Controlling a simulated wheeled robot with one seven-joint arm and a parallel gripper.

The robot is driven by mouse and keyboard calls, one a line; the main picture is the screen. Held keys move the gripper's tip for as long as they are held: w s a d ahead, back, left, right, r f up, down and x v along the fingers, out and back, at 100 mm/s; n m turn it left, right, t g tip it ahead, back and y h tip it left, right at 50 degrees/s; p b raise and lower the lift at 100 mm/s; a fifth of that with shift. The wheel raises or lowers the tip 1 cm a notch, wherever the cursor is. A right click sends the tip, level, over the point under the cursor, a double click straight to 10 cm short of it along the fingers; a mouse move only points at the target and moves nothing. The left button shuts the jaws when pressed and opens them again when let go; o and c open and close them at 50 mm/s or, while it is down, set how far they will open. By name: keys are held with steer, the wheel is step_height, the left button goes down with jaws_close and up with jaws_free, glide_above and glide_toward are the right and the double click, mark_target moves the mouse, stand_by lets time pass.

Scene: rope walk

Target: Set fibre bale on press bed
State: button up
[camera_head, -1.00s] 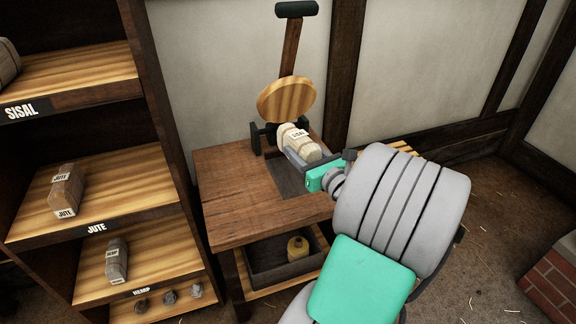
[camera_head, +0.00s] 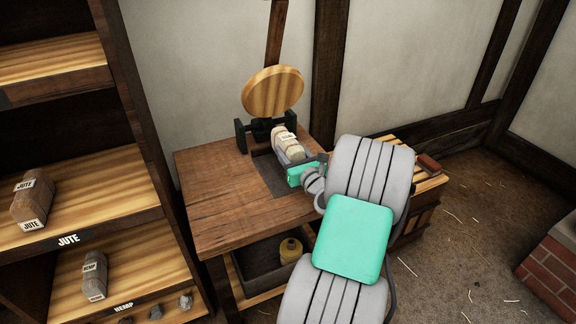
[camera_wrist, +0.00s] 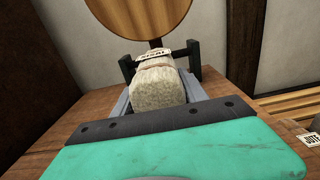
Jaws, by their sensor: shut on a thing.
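The fibre bale (camera_head: 288,147) is pale, with a white label that reads sisal in the earlier head view. My gripper (camera_head: 293,156) is shut on it, with a finger along each side. The bale also shows in the wrist view (camera_wrist: 157,86), its near end facing the camera. The press bed (camera_head: 268,176) is a dark recessed patch in the wooden press table (camera_head: 215,205). The bale is over the bed's far part, in front of the black bracket and round wooden press plate (camera_head: 273,92). I cannot tell whether its underside touches the bed.
A shelf at left holds a jute bale (camera_head: 33,200) and a hemp bale (camera_head: 94,276). A slatted wooden crate (camera_head: 418,190) stands at right, and bricks (camera_head: 553,262) at far right.

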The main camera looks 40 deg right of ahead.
steer(key=shift+w+f+b, duration=0.15)
steer(key=shift+f+b, duration=0.45)
steer(key=shift+f, duration=0.45)
steer(key=shift+w+f+b, duration=0.15)
steer(key=shift+f+b, duration=0.4)
steer(key=shift+f, duration=0.45)
steer(key=o, duration=1.5)
steer(key=shift+a, duration=0.1)
steer(key=shift+r, duration=0.2)
steer(key=p+v, duration=0.1)
steer(key=v, duration=1.1)
